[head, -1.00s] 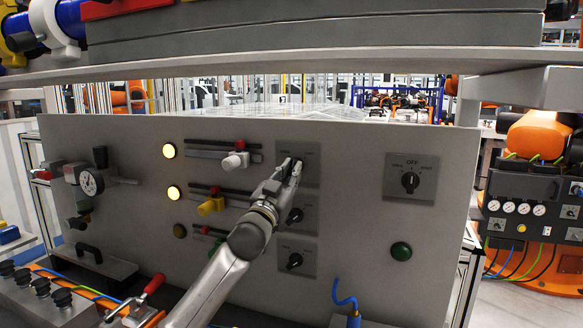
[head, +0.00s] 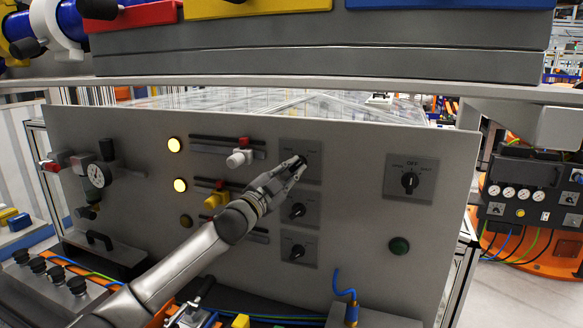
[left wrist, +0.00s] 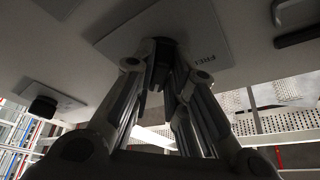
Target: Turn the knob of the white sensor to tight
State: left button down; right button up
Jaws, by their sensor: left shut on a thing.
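The white sensor (head: 239,157) sits on its slide rail in the top row of the grey panel. The knob (head: 301,159) on the plate (head: 315,148) to its right is mostly hidden by my left gripper (head: 298,166). That gripper's fingertips are shut on the knob. In the left wrist view the two fingers (left wrist: 168,75) close around the dark knob (left wrist: 157,72), on a plate (left wrist: 200,38) with a "FREI" label upside down. The knob's pointer direction cannot be read. My right gripper is not in view.
Two more knobs, the middle one (head: 297,210) and the lower one (head: 297,251), sit below. A larger knob marked OFF (head: 410,181) is to the right, above a green button (head: 399,245). A yellow sensor (head: 215,198) is under the white one. A shelf (head: 300,88) overhangs the panel.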

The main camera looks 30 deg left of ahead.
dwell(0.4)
pick_arm(q)
jog(key=c, duration=1.5)
grip_release()
jog(key=shift+o, duration=0.3)
jog(key=shift+s, duration=0.1)
jog(key=shift+s+f, duration=0.3)
jog(key=shift+s, duration=0.25)
jog(key=v, duration=1)
jog(key=shift+s, duration=0.3)
